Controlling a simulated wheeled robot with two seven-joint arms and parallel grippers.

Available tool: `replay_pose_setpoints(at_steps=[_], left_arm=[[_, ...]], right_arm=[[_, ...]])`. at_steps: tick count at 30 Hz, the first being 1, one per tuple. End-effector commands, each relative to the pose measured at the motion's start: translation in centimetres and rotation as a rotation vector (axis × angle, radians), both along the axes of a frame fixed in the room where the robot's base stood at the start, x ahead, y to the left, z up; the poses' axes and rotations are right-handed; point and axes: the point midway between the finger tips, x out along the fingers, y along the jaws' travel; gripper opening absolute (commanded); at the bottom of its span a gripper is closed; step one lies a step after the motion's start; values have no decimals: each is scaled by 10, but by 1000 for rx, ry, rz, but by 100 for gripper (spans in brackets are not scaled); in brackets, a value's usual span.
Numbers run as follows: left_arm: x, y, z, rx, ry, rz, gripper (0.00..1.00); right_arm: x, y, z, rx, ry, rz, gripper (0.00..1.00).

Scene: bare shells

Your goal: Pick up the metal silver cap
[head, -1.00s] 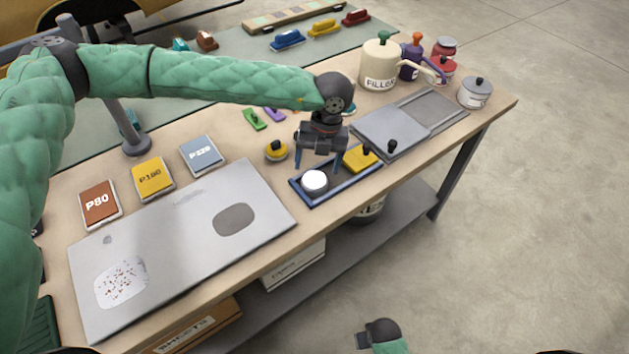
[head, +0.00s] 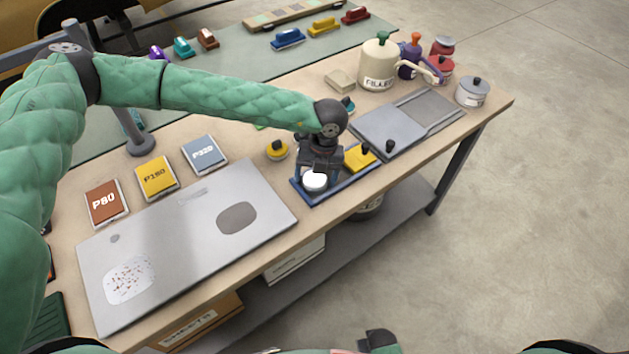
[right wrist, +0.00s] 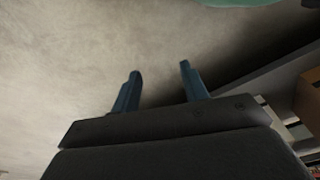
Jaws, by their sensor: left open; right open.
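A round, pale cap with a white top (head: 315,181) sits in the left part of a blue tray (head: 341,193) near the table's front edge. It is the closest match to the silver cap. My left gripper (head: 318,173) is open and lowered right over the cap, pointing down. Its fingers are mostly hidden, and I cannot tell whether they touch the cap. My right gripper (right wrist: 158,82) is open and empty in the right wrist view, with floor beyond its blue fingers.
A yellow round knob (head: 277,150) stands behind left. A grey plate (head: 388,133) lies to the right and a large metal panel (head: 180,250) to the left.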

Motion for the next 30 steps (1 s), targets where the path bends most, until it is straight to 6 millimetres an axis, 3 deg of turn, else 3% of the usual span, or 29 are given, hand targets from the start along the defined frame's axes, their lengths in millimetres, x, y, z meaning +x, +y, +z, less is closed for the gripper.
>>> replay_pose_setpoints(at_steps=[1,6,18,27,30], left_arm=[[0,0,0,0,0,0,70],[0,0,0,0,0,0,40],[0,0,6,-2,-1,0,40],[1,-1,39,-3,-3,-1,40],[-7,-18,48,-2,-1,-4,40]], right_arm=[[0,0,0,0,0,0,44],[0,0,0,0,0,0,44],[1,0,-1,0,6,-1,44],[6,14,56,17,28,-6,44],[19,19,84,23,22,-6,44]])
